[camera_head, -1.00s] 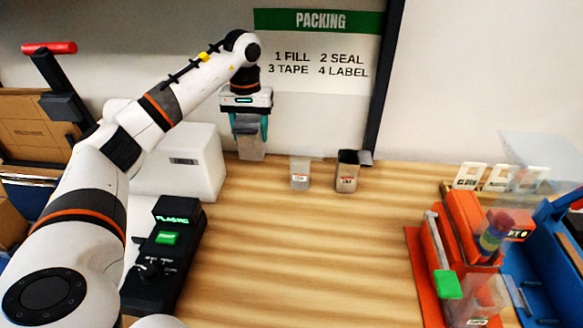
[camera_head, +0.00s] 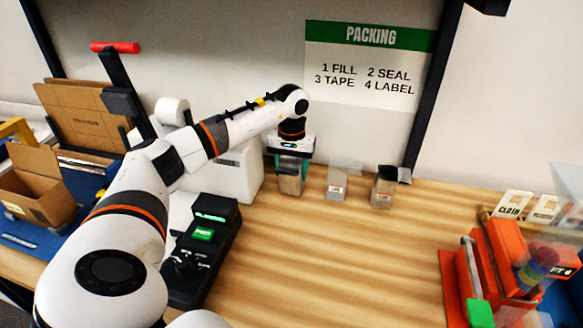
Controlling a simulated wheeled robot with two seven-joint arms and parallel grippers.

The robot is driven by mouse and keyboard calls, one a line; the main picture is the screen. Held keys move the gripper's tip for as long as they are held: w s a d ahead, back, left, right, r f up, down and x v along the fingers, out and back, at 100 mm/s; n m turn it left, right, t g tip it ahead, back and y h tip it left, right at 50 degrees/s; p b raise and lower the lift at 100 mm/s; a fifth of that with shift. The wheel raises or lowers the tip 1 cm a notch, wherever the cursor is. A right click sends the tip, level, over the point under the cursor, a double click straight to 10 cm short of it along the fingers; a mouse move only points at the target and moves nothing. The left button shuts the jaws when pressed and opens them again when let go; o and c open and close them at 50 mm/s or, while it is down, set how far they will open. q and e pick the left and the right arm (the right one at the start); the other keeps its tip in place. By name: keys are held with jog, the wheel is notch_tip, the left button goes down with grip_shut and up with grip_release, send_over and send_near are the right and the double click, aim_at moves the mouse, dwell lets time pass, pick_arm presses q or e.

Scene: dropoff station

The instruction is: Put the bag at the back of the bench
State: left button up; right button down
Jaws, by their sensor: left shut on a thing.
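My left gripper (camera_head: 291,162) reaches over the back of the wooden bench (camera_head: 330,255), pointing down. Its teal fingers are shut on a small see-through bag (camera_head: 290,185), which hangs upright. The bag's bottom is at or very close to the bench top; I cannot tell whether it touches. It is at the left end of a row with two other bags, a clear one (camera_head: 336,187) and a darker one (camera_head: 383,190), both standing with small labels. My right gripper is not in view.
A white machine (camera_head: 235,175) stands close to the left of the held bag. A black control box (camera_head: 205,250) with green displays is nearer. A red sealer (camera_head: 500,265) and label cards (camera_head: 513,204) are at the right. The bench middle is clear.

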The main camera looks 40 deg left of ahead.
pick_arm(q)
jog(key=o, duration=1)
notch_tip(320, 180, up, 12)
jog(key=shift+r+b, duration=0.1)
jog(key=shift+b, duration=0.25)
